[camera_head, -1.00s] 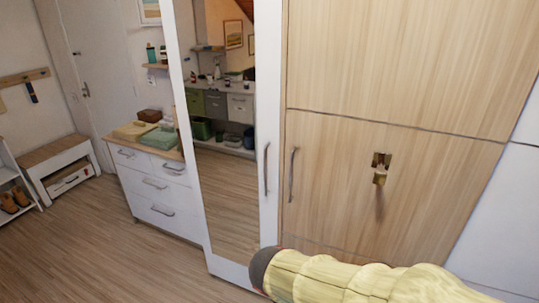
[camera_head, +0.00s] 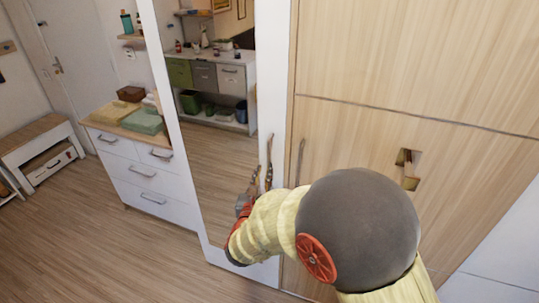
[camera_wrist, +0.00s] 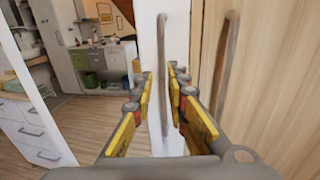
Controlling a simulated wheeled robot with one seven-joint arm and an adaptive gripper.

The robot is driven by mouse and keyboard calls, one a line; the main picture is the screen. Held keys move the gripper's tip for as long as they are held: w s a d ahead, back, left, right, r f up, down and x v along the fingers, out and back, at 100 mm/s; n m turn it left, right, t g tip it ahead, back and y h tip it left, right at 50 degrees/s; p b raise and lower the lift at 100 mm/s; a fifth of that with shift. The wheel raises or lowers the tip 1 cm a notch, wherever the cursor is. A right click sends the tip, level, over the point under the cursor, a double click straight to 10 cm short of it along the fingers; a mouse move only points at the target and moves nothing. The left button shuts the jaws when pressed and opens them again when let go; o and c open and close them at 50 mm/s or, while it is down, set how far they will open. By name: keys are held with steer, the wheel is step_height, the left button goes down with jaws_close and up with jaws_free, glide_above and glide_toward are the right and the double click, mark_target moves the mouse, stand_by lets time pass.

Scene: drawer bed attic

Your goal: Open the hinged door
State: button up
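A tall white door with a mirror panel (camera_head: 215,150) stands in the middle of the head view. Its slim vertical handle (camera_head: 268,155) is on the right edge; it also shows in the wrist view (camera_wrist: 163,75). A light wood door (camera_head: 345,145) stands to its right, with its own vertical handle (camera_head: 299,160), also visible in the wrist view (camera_wrist: 226,65). Both doors look closed. My gripper (camera_head: 252,188) is in front of the mirror door's handle. In the wrist view its fingers (camera_wrist: 159,80) are apart, with the handle appearing between them; contact cannot be told.
A white chest of drawers (camera_head: 140,180) with folded towels on top stands left of the mirror door. A low bench (camera_head: 40,150) is farther left. The wood floor (camera_head: 100,250) in front of the chest is clear. A brass latch-like piece (camera_head: 408,167) is on the wood front.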

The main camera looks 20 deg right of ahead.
mark_target(268, 160)
steer(key=b+x, duration=0.1)
steer(key=x, duration=0.5)
steer(key=shift+w+d, duration=0.2)
steer(key=shift+d, duration=0.05)
steer(key=shift+w+d+b, duration=0.2)
steer(key=shift+w+b, duration=0.1)
steer(key=shift+w, duration=0.2)
jaws_close()
